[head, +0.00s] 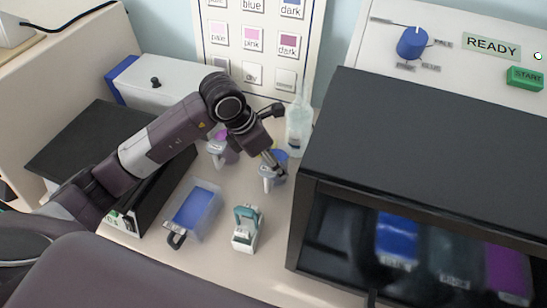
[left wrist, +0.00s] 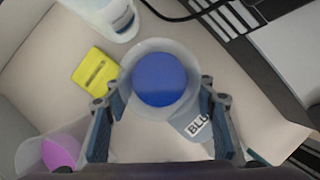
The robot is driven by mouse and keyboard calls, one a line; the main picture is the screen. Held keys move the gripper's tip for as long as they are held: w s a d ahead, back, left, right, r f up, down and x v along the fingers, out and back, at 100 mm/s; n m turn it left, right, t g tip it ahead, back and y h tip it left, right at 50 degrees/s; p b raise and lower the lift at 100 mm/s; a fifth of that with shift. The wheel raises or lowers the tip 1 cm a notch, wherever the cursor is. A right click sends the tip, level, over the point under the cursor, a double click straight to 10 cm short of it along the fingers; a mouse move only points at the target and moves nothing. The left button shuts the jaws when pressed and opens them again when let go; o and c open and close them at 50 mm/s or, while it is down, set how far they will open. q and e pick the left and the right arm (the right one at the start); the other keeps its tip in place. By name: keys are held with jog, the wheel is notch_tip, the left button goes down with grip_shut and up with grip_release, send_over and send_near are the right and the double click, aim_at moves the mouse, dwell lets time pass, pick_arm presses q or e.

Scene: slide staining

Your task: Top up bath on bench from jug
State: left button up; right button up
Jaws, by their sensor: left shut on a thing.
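My left gripper (head: 273,162) is shut on a jug (head: 268,184) of blue liquid on the bench. In the left wrist view the jug (left wrist: 160,85) is seen from above, between the two fingers of my left gripper (left wrist: 160,100). A label partly reading "BLU" shows on it. The jug looks upright; I cannot tell if its base touches the bench. A clear bath (head: 211,205) with blue liquid and a dark handle stands on the bench, left of the jug and apart from it. My right gripper is not in view.
A pink-filled jug (head: 222,154) stands behind left, and a clear bottle (head: 298,130) behind right. A teal-handled white rack (head: 246,235) stands in front. A black machine (head: 430,130) bounds the right side. A yellow block (left wrist: 97,72) lies near the held jug.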

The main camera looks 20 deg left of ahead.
pick_arm(q)
jog(key=shift+f, duration=0.15)
jog(key=o, duration=1.4)
jog(key=shift+o, duration=0.2)
